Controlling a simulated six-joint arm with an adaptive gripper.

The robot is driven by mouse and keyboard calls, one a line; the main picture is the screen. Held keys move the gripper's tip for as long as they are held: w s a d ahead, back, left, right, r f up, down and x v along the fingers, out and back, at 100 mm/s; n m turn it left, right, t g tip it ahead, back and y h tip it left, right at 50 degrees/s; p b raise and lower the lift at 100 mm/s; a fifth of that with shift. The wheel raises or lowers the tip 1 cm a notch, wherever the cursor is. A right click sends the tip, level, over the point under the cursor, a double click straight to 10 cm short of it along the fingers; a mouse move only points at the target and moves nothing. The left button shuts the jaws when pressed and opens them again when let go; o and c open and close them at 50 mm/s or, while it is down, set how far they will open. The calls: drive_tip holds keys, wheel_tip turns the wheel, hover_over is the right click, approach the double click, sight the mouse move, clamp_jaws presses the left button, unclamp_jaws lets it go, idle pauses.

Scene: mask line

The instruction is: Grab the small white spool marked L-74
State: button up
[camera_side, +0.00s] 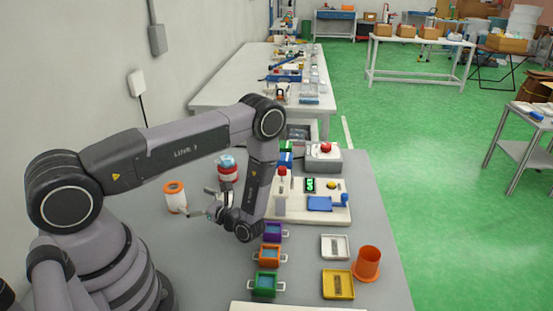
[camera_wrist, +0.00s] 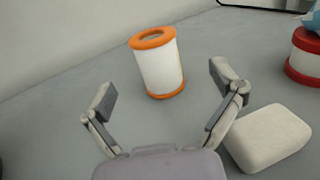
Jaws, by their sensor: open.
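A small white spool (camera_side: 175,200) with orange rims stands upright on the grey table at the left. In the wrist view the spool (camera_wrist: 160,68) stands ahead of my gripper (camera_wrist: 164,88), roughly between the lines of its two fingers. The gripper is open, with nothing held between the fingers. In the side view my gripper (camera_side: 200,205) is low over the table, just right of the spool. No L-74 mark can be read on the spool in either view.
A red-and-white spool-like object (camera_wrist: 305,60) with something blue on top stands to the right; it also shows in the side view (camera_side: 228,172). A white rounded block (camera_wrist: 268,137) lies by the right finger. Coloured trays (camera_side: 338,284) and an orange cup (camera_side: 367,264) stand farther right.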

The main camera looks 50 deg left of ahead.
sight(181, 199)
drive_tip(key=shift+s+a+f+m+t, duration=0.1)
drive_tip(key=shift+s+f+m+t, duration=0.15)
drive_tip(key=shift+f, duration=0.3)
drive_tip(key=shift+s+a+f, duration=0.1)
drive_tip(key=shift+a, duration=0.25)
drive_tip(key=x, duration=0.6)
drive_tip(key=shift+s+a, duration=0.25)
drive_tip(key=shift+s, duration=0.05)
drive_tip(key=c, duration=1.3)
